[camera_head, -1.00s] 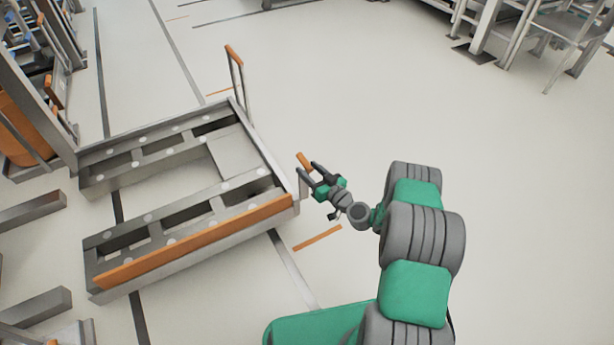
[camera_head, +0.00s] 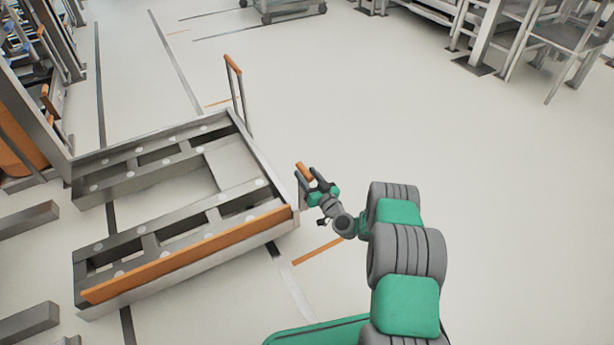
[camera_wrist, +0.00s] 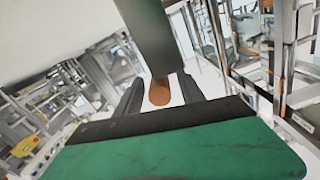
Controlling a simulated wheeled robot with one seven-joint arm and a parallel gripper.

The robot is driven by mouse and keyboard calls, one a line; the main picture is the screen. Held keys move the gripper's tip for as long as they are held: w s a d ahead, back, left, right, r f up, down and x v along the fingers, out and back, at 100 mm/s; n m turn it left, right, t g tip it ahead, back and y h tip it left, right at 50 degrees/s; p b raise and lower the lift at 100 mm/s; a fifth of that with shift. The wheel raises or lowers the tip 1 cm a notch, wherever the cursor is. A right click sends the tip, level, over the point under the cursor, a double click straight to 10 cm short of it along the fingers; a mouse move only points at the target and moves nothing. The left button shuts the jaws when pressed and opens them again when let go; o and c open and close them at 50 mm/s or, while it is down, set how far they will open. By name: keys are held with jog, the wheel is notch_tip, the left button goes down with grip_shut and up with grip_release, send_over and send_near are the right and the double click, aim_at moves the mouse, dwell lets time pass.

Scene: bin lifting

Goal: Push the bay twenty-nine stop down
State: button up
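An orange-ended stop (camera_head: 305,171) stands upright at the near right corner of the low grey bay frame (camera_head: 268,234). My gripper (camera_head: 307,176) is at this stop, with a dark finger on each side of its orange end. In the wrist view the orange end (camera_wrist: 159,92) shows between the two spread fingers, with a gap on either side. My gripper is open, and I cannot tell whether it touches the stop. A second upright stop with an orange top (camera_head: 232,64) stands at the far corner of the frame. No bay number is readable.
An orange rail (camera_head: 190,255) runs along the frame's near side. A grey rack post (camera_head: 32,85) stands at the left. A wheeled cart (camera_head: 290,8) is at the top, and metal tables (camera_head: 500,45) are at upper right.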

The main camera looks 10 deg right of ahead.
grip_shut()
dwell(1.2)
